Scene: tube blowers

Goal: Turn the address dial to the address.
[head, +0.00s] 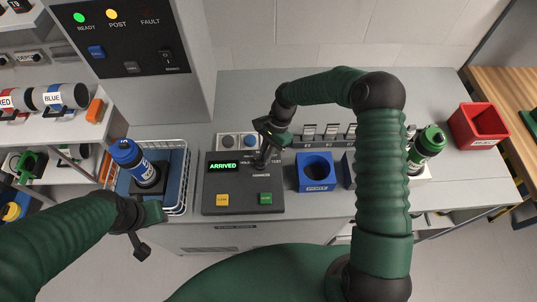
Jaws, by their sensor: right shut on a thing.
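The dark control panel (217,198) lies on the grey counter. Its display (223,167) reads "ARRIVED" in green. A yellow button (222,199) and a green button (265,198) sit along its front. My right gripper (264,155) reaches down to the panel's upper right and is shut on the address dial, which it mostly hides. The dial's setting cannot be read. My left gripper (148,228) is open and empty, in front of the counter at the left.
A blue-capped canister (127,154) stands in a wire basket (184,180) left of the panel. A blue square holder (316,173) is right of it. A green-capped canister (427,143) and a red bin (478,125) are farther right. A cabinet (125,38) with lights stands behind.

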